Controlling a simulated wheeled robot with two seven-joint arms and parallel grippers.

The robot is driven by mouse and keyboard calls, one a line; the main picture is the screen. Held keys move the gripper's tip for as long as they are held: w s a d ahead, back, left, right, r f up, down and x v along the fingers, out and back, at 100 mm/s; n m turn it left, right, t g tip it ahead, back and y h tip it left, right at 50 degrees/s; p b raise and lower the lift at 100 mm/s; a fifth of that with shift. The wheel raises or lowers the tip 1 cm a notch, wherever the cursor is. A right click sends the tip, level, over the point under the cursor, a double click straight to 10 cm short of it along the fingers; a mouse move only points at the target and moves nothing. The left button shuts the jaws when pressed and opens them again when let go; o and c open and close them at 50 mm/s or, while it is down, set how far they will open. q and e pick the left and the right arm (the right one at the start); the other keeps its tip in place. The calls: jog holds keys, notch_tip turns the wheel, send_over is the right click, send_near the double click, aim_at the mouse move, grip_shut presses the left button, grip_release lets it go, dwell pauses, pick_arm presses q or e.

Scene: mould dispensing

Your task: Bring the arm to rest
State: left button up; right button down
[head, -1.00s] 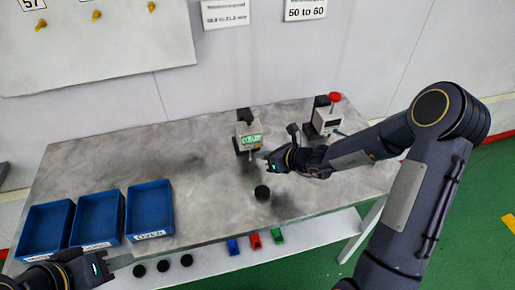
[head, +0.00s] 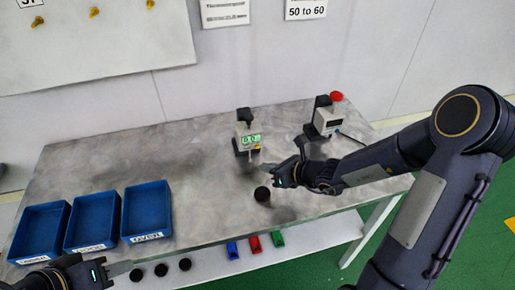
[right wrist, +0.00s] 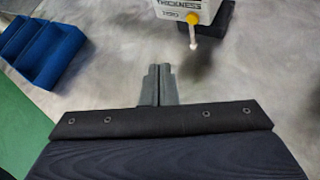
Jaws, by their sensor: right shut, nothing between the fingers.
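My right gripper (head: 262,167) is shut and empty above the grey table (head: 215,190), near its middle. In the right wrist view its fingers (right wrist: 158,83) are together with nothing between them. A thickness gauge (head: 247,138) with a green display stands behind it, and it also shows in the right wrist view (right wrist: 185,10). A black round piece (head: 262,194) sits on the table just in front of the right fingertips, apart from them. My left gripper (head: 120,268) is at the lower left, near the table's front edge; its finger opening is not clear.
Three blue bins (head: 147,222) stand at the table's left. Several black pieces (head: 161,270) and small blue, red and green bins (head: 255,243) are on the lower shelf. The table's left back is clear.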

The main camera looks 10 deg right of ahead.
dwell(0.5)
jog(key=s+a+r+n+g+y, duration=0.2)
jog(key=s+a+r+n+g, duration=0.1)
jog(key=s+r+n, duration=1.3)
jog(key=s+d+f+n+h, duration=0.4)
jog(key=s+d+n+h, duration=0.2)
jog(key=n, duration=0.7)
jog(key=s+d, duration=0.2)
jog(key=s, duration=0.2)
jog(key=shift+f+g, duration=0.35)
jog(key=shift+g, duration=0.05)
